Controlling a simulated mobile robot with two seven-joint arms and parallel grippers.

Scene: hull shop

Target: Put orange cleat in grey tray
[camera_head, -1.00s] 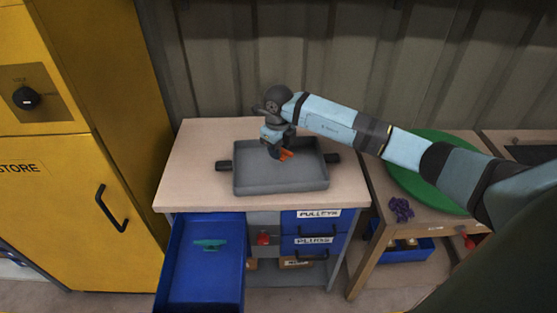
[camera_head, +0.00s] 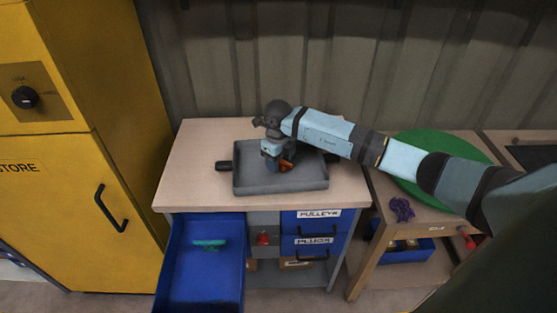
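The grey tray (camera_head: 255,186) stands on the wooden top of the drawer cabinet, with a dark handle at its left end. My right gripper (camera_head: 281,166) points down into the tray, near its middle. The orange cleat (camera_head: 286,166) shows at the fingertips, low in the tray and partly hidden by the gripper. I cannot tell whether the fingers still grip it or whether it touches the tray floor. My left gripper is not in view.
An open blue drawer (camera_head: 186,270) holds a teal cleat (camera_head: 209,244). My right arm passes over a side table with a green disc (camera_head: 415,146) and a purple item (camera_head: 402,209). A yellow cabinet (camera_head: 60,200) stands at the left. The cabinet top around the tray is clear.

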